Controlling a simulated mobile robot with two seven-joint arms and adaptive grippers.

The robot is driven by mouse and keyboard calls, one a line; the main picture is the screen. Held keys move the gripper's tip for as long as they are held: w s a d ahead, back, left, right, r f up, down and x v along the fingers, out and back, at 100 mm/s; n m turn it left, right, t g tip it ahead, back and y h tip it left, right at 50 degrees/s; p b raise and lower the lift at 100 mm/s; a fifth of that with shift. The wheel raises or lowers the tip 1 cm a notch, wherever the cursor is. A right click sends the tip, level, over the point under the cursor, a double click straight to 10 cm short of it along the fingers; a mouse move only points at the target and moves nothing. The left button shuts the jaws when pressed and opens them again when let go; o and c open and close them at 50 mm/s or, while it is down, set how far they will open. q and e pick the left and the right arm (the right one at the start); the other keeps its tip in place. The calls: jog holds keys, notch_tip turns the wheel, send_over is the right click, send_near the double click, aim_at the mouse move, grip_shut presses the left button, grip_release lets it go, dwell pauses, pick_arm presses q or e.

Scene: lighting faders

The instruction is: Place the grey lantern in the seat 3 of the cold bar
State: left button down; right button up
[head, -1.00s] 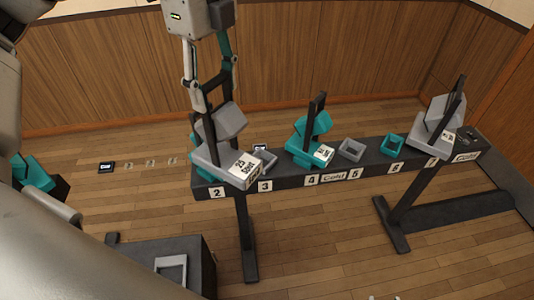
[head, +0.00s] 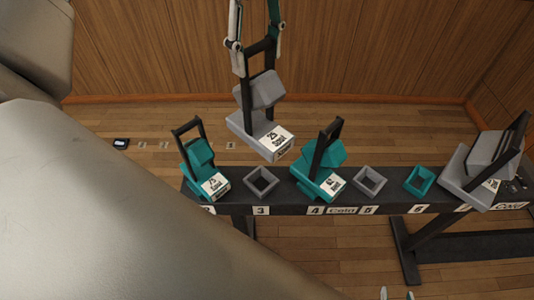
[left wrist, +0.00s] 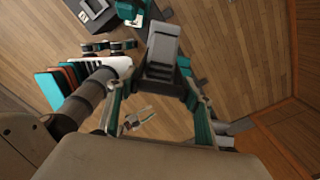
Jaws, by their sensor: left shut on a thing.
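The grey lantern (head: 248,128), with a dark handle and a white label, hangs from my left gripper (head: 259,44), which is shut on its handle. It looks about upright. In the head view it appears just above and behind the empty grey socket of seat 3 (head: 262,194), apart from it; the exact height is unclear. In the left wrist view the lantern (left wrist: 163,45) is between the fingers. The cold bar (head: 290,207) is a dark rail with numbered seats.
A teal lantern (head: 198,153) stands at seat 2 and another (head: 322,156) at seat 4, on either side of seat 3. The grey socket at seat 5 (head: 369,192) and teal socket at seat 6 (head: 419,191) are empty. A large grey lantern (head: 467,190) stands farther right.

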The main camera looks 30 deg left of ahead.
aim_at(259, 126)
pick_arm(q)
notch_tip(259, 126, down, 16)
jog(key=shift+r, duration=0.25)
jog(key=shift+f, duration=2.1)
jog(key=c, duration=0.9)
grip_release()
jog(key=shift+f, duration=0.1)
jog(key=shift+s, duration=0.1)
jog(key=shift+r, duration=0.35)
notch_tip(259, 126, up, 12)
jog(key=shift+f, duration=0.25)
